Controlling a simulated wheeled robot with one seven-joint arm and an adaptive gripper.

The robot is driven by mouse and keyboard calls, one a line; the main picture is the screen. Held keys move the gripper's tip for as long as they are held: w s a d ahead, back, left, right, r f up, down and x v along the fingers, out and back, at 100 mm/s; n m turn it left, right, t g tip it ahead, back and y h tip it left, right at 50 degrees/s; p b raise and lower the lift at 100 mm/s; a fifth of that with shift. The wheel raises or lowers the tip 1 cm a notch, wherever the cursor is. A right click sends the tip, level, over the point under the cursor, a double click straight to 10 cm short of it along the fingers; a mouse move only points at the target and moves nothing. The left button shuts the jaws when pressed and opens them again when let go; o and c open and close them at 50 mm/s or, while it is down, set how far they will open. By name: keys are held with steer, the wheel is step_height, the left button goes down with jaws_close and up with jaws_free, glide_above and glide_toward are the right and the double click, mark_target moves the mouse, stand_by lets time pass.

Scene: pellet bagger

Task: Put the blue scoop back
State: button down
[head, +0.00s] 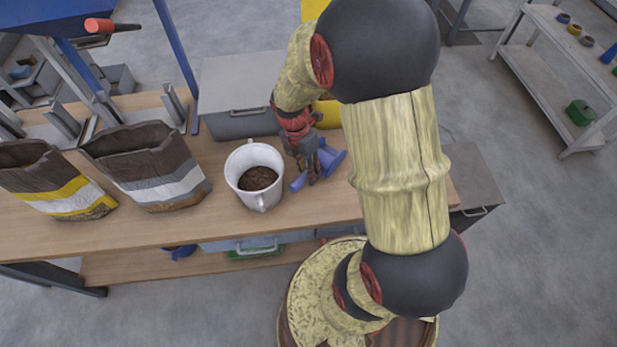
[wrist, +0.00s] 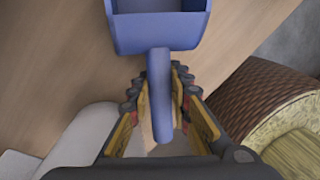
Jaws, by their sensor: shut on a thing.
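The blue scoop (head: 331,158) is at the right part of the wooden bench, beside the white bucket, partly hidden by my gripper in the head view. My gripper (head: 312,178) points down and is shut on the scoop's handle. In the wrist view the scoop (wrist: 158,33) has its hollow bowl ahead of the fingers and its handle between the fingers of my gripper (wrist: 160,88). Wood shows beyond the bowl. I cannot tell whether the scoop touches the bench.
The white bucket (head: 239,158) holds brown pellets and stands close left of my gripper. Two open bags, one yellow-striped (head: 50,180) and one grey-striped (head: 150,165), stand at the left. A grey box (head: 235,80) is behind. A shelf (head: 560,90) stands at the far right.

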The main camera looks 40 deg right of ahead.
steer(key=shift+f, duration=1.3)
steer(key=shift+f, duration=0.1)
steer(key=c, duration=1.6)
jaws_free()
steer(key=shift+c, duration=0.2)
steer(key=a+r+m+t+p, duration=0.1)
steer(key=a+r+m, duration=0.2)
steer(key=r, duration=0.5)
steer(key=a+r+m+t+p, duration=0.2)
steer(key=r+m, duration=0.1)
steer(key=r, duration=0.6)
steer(key=a+r+m+t+p, duration=0.1)
steer(key=a+r+m, duration=0.25)
steer(key=r, duration=0.45)
steer(key=s+a+r+m+t, duration=0.3)
steer(key=s+a+r+m, duration=0.2)
steer(key=m, duration=0.6)
step_height(320, 180, up, 4)
steer(key=shift+s+a+f+t+y, duration=0.2)
steer(key=shift+s+a+t+y, duration=0.15)
steer(key=shift+s, duration=0.85)
